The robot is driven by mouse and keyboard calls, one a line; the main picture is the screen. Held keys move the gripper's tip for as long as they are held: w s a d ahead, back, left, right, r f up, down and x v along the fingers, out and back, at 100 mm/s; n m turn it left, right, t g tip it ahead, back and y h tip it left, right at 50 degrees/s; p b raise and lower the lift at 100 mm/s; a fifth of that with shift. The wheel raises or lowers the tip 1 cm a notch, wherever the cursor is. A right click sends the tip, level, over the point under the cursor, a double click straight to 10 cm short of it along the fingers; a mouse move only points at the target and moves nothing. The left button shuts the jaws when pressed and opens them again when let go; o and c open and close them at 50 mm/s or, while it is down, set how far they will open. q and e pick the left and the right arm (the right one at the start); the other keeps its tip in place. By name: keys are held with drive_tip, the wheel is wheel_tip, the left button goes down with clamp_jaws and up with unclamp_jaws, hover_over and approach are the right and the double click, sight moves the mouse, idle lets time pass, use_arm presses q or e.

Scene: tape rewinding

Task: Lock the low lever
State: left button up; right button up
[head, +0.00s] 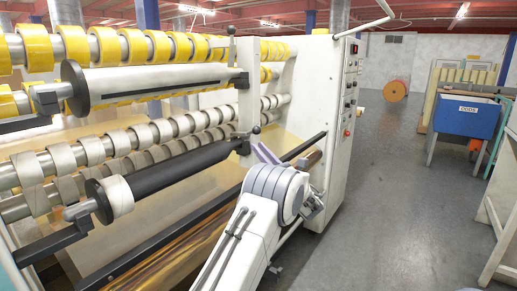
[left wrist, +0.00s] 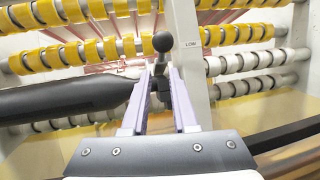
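The low lever (head: 246,133) is a short grey handle with a black ball knob, at the right end of the lower dark roller on the winding machine. In the left wrist view, its black knob (left wrist: 162,42) stands up just beyond my fingertips, left of a white post with a "LOW" label (left wrist: 191,44). My left gripper (head: 266,153) has purple fingers and is just below and right of the lever in the head view. In the left wrist view the gripper (left wrist: 158,72) is open, with a gap between the fingers. Contact with the lever cannot be told. My right gripper is not in view.
The lower dark roller (head: 178,167) carries a white roll at its left end. An upper roller (head: 150,83) and a similar upper lever (head: 232,31) are above. The white control cabinet (head: 328,110) stands close right of my arm. Open floor (head: 400,200) lies farther right.

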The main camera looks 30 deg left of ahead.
use_arm(q)
drive_tip(key=shift+s+d+f, duration=0.15)
drive_tip(key=shift+d+f, duration=0.15)
drive_tip(key=shift+f, duration=0.15)
idle(0.3)
drive_tip(key=v, duration=1)
drive_tip(key=shift+d, duration=0.15)
